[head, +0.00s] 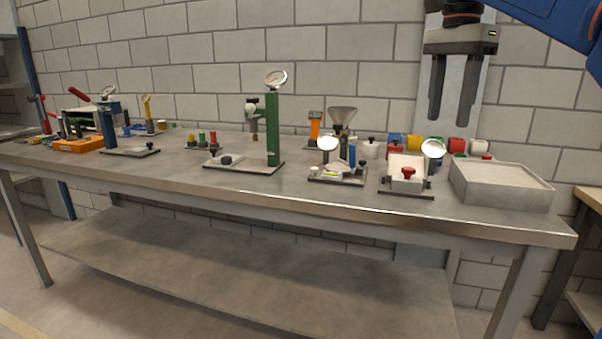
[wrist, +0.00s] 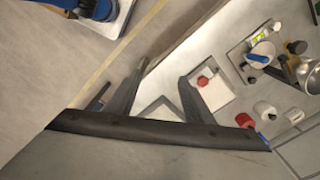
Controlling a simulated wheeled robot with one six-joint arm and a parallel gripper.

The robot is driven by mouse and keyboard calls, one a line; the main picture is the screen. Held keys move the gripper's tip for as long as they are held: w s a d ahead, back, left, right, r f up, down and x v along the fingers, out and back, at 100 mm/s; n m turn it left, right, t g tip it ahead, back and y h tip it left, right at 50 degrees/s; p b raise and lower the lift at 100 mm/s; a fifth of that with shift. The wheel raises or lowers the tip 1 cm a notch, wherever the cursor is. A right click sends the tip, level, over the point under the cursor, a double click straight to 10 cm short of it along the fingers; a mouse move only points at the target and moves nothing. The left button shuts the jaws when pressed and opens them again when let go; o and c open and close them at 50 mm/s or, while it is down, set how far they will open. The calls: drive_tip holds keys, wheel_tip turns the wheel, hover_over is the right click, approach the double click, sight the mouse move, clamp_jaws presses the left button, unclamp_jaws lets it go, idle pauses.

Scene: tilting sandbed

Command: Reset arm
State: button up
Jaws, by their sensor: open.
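My gripper (head: 451,118) hangs at the upper right of the head view, its two dark fingers pointing down and apart, with nothing between them. It is well above the bench (head: 330,198), in front of the block wall. In the wrist view my gripper (wrist: 164,72) also shows open and empty. Below it are a small pale bed with a red knob (head: 408,173) and a wide shallow grey tray (head: 503,196) at the bench's right end. The red knob also shows in the wrist view (wrist: 202,81).
A fixture with a funnel (head: 342,116) and a green column (head: 273,130) stand on the bench. Several coloured cylinders and blocks line the back. An orange box (head: 78,146) is at the far left. The bench's front strip is mostly clear.

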drive_tip(key=s+f+n+t, duration=0.1)
drive_tip(key=s+f+n, duration=0.3)
drive_tip(key=f, duration=0.9)
drive_tip(key=s+f+n+t, duration=0.2)
drive_tip(key=s+f+n, duration=0.3)
drive_tip(key=s+f, duration=0.5)
drive_tip(key=s+f+n+t, duration=0.1)
drive_tip(key=s+f+n, duration=0.3)
drive_tip(key=f, duration=1.2)
drive_tip(key=s, duration=0.3)
drive_tip(key=shift+f+n+t, duration=0.3)
drive_tip(key=shift+f+n, duration=0.1)
drive_tip(key=shift+s+d, duration=0.1)
